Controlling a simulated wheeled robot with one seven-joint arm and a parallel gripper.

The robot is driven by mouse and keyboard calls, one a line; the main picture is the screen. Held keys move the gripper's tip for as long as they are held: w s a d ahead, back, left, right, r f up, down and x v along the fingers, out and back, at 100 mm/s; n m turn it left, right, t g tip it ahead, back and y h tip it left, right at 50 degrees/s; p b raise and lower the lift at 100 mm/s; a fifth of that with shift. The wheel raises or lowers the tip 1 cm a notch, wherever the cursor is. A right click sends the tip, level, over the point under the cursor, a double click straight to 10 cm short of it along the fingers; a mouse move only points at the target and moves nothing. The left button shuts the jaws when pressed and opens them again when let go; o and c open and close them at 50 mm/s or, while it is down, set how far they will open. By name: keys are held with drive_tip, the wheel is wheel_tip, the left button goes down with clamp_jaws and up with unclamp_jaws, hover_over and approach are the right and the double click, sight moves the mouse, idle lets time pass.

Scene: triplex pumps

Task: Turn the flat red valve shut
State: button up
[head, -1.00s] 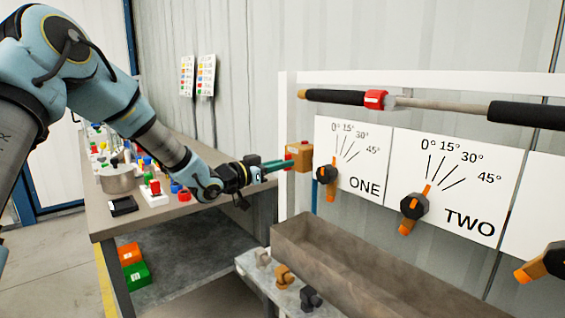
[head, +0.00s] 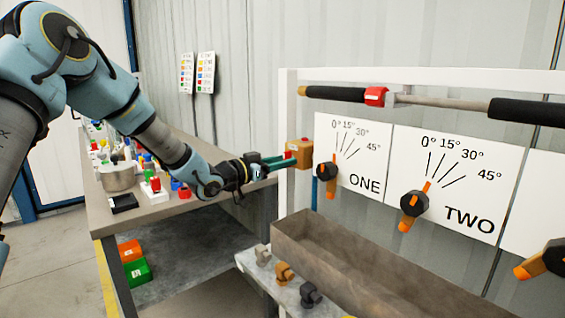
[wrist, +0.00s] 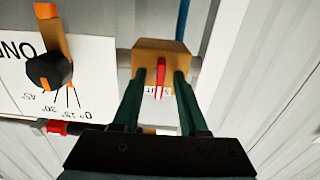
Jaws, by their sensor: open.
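The flat red valve (wrist: 160,80) is a thin red handle on the front of a tan block (wrist: 150,50). In the wrist view it appears edge-on, between my gripper's two green fingers. My gripper (wrist: 160,75) is open, with one finger on each side of the handle and small gaps visible. In the head view the fingers reach the tan block (head: 304,153) at the left end of the panel, and only a bit of red (head: 288,154) shows by the fingertips. A white label behind the handle is partly hidden, with letters ending in "UT".
Dial ONE (head: 326,172) with its black and orange knob is close beside the block; dial TWO (head: 414,204) is farther right. A black-gripped bar (head: 440,105) runs above. A trough (head: 350,265) lies below. A cluttered bench (head: 160,212) stands at left.

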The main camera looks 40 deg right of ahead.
drive_tip(key=shift+a, duration=0.1)
drive_tip(key=a+b, duration=0.2)
drive_tip(key=a, duration=0.8)
drive_tip(key=shift+w+a, duration=0.25)
drive_tip(key=shift+a, duration=0.05)
drive_tip(key=shift+w, duration=0.1)
drive_tip(key=w+a+f+n+t+y+p, duration=0.1)
drive_tip(key=w+a+f+n+t+y, duration=0.25)
drive_tip(key=a, duration=0.55)
drive_tip(key=w+a+f+n+t+y, duration=0.25)
drive_tip(key=w+a+y, duration=0.25)
drive_tip(key=a, duration=0.5)
drive_tip(key=w+a+f+n+t+y+p, duration=0.15)
drive_tip(key=w+a+n+y, duration=0.25)
drive_tip(key=a, duration=0.5)
drive_tip(key=s+a+n+g+y, duration=0.2)
drive_tip(key=s+a+n, duration=0.1)
drive_tip(key=s+a, duration=0.4)
drive_tip(key=s+a+f+n+g+y+p, duration=0.1)
drive_tip(key=s+a+n+g+y, duration=0.2)
drive_tip(key=s+a, duration=0.5)
drive_tip(key=a+n, duration=0.1)
drive_tip(key=a, duration=0.4)
drive_tip(key=shift+s, duration=0.25)
